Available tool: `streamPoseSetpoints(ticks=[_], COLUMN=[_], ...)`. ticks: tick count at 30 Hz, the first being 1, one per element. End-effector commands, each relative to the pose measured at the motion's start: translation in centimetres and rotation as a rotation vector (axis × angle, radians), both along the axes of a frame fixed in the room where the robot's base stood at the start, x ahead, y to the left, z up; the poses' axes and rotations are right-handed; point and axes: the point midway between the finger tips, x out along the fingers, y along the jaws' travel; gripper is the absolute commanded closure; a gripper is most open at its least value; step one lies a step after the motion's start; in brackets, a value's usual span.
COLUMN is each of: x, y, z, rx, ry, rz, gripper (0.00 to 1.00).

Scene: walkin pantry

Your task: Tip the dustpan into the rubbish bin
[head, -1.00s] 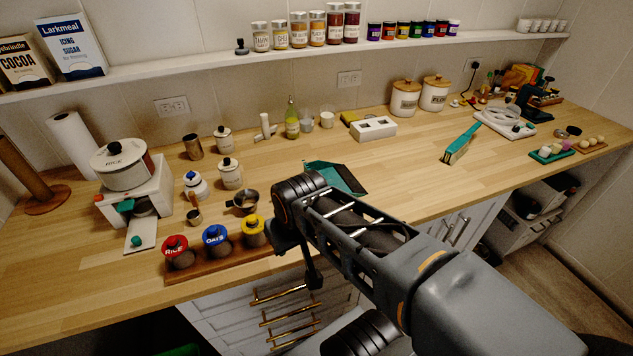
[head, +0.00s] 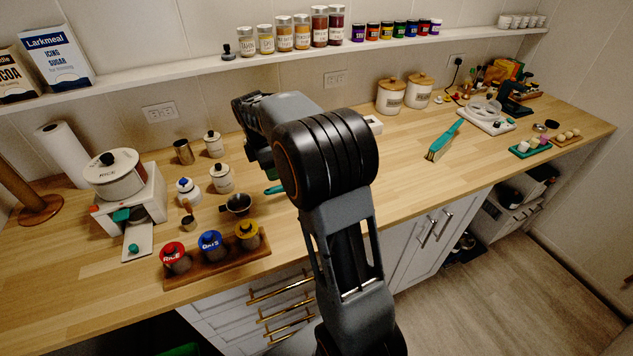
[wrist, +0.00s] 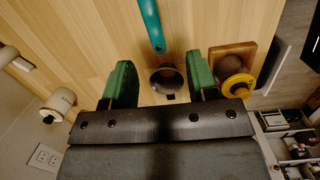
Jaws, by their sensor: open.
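The dustpan is mostly hidden behind my arm in the head view; only its teal handle tip (head: 273,190) shows. In the wrist view the teal handle (wrist: 152,25) comes in from the top edge, ahead of my gripper (wrist: 160,82) and apart from it. My gripper is open and empty, with its two green-padded fingers spread and pointing toward the counter.
A small steel pan (head: 237,204) stands near the handle; in the wrist view it appears between the fingers. Lidded jars on a wooden tray (head: 215,268) are at the front edge. A teal brush (head: 445,140) lies to the right.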

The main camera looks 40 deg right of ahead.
Motion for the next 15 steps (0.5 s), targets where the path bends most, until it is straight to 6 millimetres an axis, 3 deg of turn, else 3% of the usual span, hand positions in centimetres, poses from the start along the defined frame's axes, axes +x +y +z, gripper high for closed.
streamPoseSetpoints(ticks=[4,15], x=[1.01,1.12], y=[-0.67,-0.76], z=[-0.48,-0.59], rx=[-0.005,-0.006], ry=[0.029,0.032], rz=[0.071,0.083], gripper=[0.47,0.47])
